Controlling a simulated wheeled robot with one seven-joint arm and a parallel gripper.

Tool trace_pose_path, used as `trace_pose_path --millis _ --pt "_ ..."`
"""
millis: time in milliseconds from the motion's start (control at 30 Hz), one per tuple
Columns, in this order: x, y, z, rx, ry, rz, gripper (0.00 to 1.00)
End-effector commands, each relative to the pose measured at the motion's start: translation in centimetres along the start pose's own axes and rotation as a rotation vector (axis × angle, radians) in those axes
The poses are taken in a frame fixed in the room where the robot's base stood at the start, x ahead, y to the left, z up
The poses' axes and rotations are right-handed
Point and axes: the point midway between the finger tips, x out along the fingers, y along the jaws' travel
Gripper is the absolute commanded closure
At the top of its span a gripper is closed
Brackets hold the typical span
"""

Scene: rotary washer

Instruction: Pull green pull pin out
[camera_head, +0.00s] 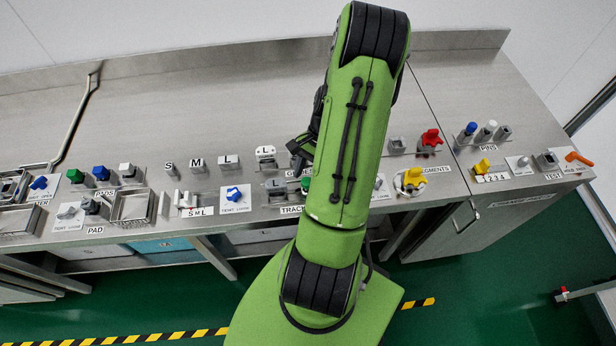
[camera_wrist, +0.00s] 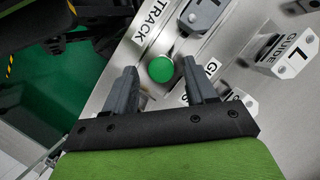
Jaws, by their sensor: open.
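The green pull pin shows in the wrist view as a round green knob (camera_wrist: 160,69), seen end-on above the steel bench top. My gripper (camera_wrist: 160,76) is open in the wrist view, with one grey finger on each side of the knob. A gap shows between the knob and each finger. I cannot tell how far the fingertips are above the bench.
A grey block (camera_wrist: 204,14) by the TRACK label stands just beyond the knob. A block marked L (camera_wrist: 289,57) stands to the right. In the head view, a red knob (camera_head: 430,138) and yellow knob (camera_head: 412,178) stand right of my arm. The bench's rear is clear.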

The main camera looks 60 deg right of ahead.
Motion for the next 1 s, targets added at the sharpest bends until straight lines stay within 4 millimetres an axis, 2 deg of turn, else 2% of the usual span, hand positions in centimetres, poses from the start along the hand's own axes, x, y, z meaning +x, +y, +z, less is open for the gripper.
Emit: trace_pose_path --millis 100,333,700,900,1000 --pt "0.86 -0.03 0.06 -0.002 -0.001 0.0 0.44" --pt "0.87 -0.04 0.05 -0.002 0.001 -0.001 0.44" --pt "0.84 -0.05 0.04 -0.002 0.001 -0.001 1.0" --pt "0.79 -0.05 0.05 -0.002 0.001 -0.001 1.0" --pt "0.13 -0.04 0.31 -0.002 0.002 0.0 1.0"
